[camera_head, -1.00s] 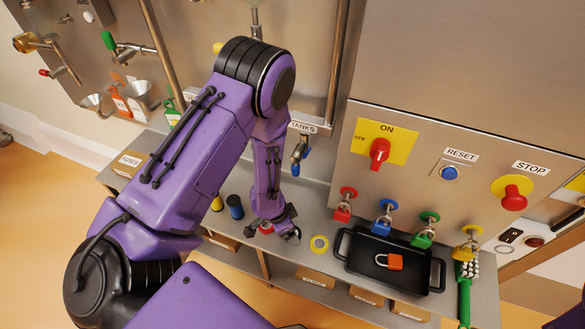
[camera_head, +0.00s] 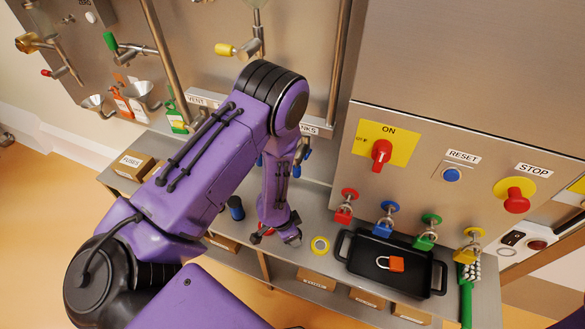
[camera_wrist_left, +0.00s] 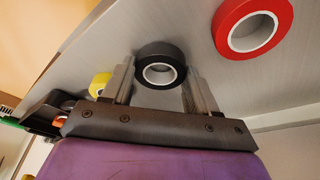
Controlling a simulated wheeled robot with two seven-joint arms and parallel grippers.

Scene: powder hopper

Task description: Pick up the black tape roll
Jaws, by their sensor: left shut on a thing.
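The black tape roll (camera_wrist_left: 161,54) sits between the two fingers of my left gripper (camera_wrist_left: 160,72) in the left wrist view, its white core facing the camera. The fingers are shut on it. In the head view my left gripper (camera_head: 276,237) is low over the steel shelf, and the black roll is hidden behind it. A red tape roll (camera_wrist_left: 253,25) lies close by in the wrist view. A yellow tape roll (camera_wrist_left: 98,84) shows beyond the left finger; it also lies on the shelf in the head view (camera_head: 320,246). My right gripper is not in view.
A blue cylinder (camera_head: 236,208) stands left of the gripper. The steel panel rises behind.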

